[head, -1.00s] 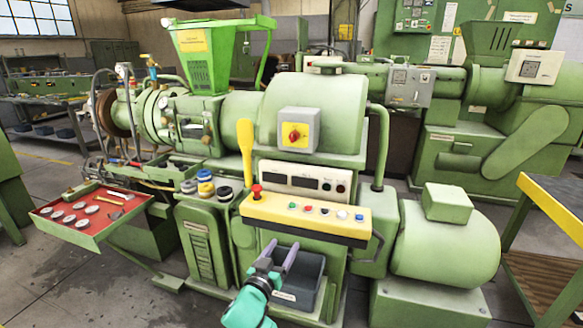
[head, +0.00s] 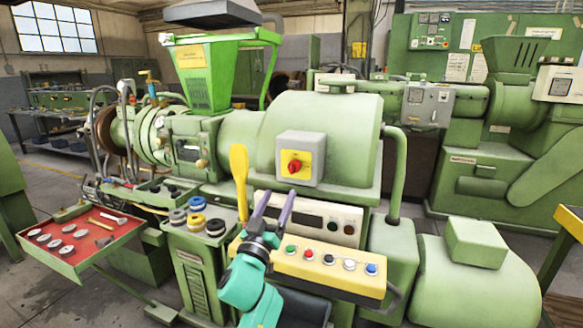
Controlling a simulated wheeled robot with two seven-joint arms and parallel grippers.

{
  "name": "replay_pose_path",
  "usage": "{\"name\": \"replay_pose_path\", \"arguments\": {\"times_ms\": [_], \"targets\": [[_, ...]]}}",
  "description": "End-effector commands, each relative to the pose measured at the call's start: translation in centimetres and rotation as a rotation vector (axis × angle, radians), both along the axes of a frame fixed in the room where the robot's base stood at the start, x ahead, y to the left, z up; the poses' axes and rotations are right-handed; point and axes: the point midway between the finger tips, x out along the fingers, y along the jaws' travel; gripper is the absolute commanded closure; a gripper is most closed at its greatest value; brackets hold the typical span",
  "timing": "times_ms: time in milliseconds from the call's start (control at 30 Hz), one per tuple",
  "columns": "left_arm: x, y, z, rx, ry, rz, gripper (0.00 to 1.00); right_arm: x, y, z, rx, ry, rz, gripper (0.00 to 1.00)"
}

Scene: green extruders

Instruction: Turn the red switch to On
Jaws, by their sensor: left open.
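The red switch (head: 294,167) is a rotary knob on a yellow plate, on a grey box (head: 313,145) fixed to the green extruder housing. Its labels are too small to read. My left gripper (head: 272,207) has two purple fingers pointing up, spread apart with nothing between them. It is below and a little left of the switch, in front of the white display panel and the yellow button panel, and apart from the switch. It hides part of both panels. My right gripper is not in view.
A yellow paddle-shaped handle (head: 239,178) stands left of the switch box. The yellow button panel (head: 320,262) juts out below. A red tray (head: 75,243) with discs lies at left. A green pipe (head: 396,180) rises at right.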

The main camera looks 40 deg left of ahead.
Motion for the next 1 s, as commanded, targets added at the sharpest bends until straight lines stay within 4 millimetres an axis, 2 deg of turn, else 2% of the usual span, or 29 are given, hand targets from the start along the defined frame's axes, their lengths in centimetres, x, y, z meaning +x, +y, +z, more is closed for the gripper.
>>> {"name": "replay_pose_path", "arguments": {"times_ms": [33,133,333,500,700,767,800,900,1000], "targets": [[1.2,0.5,1.1,0.002,-0.002,0.001,0.29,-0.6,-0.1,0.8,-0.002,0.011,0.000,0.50],[3.6,1.4,2.1,0.001,-0.002,0.001,0.29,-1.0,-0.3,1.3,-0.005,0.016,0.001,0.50],[7.4,2.9,3.5,-0.001,-0.001,0.001,0.29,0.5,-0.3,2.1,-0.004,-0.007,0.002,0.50],[8.6,3.3,3.9,0.000,0.000,0.000,0.29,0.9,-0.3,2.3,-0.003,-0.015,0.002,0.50],[8.7,3.3,3.8,0.000,0.001,0.000,0.29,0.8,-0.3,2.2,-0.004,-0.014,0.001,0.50],[8.7,3.3,3.8,0.000,0.001,0.000,0.48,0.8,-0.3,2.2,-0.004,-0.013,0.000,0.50],[8.6,3.3,3.8,0.000,0.001,0.000,0.64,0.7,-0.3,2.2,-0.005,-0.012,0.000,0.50],[8.6,3.3,3.8,0.000,0.001,0.000,1.00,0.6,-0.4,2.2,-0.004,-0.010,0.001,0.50],[8.6,3.3,3.8,0.000,0.001,0.000,1.00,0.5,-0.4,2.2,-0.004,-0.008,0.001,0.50]]}}
